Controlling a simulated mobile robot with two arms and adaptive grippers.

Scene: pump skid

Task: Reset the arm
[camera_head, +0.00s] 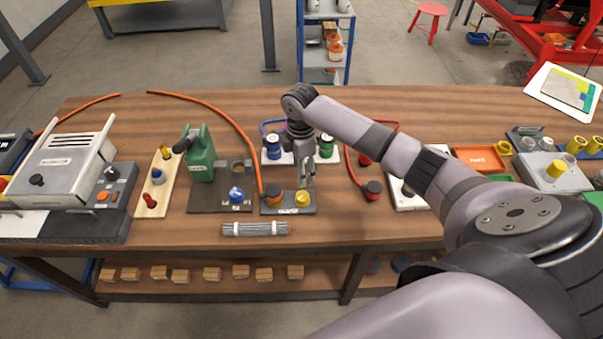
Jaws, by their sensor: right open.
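My right arm reaches in from the right across the table (330,236). Its gripper (305,180) points down and is open, with nothing seen between the fingers. My left gripper is not in view.
A green pump (200,155) stands left of the gripper. Blue and green cylinders (273,146) (326,145) stand close behind it. A grey bundle of rods (255,229) lies in front. An orange hose (215,108) arcs across the table. Bare wood is free at the front edge.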

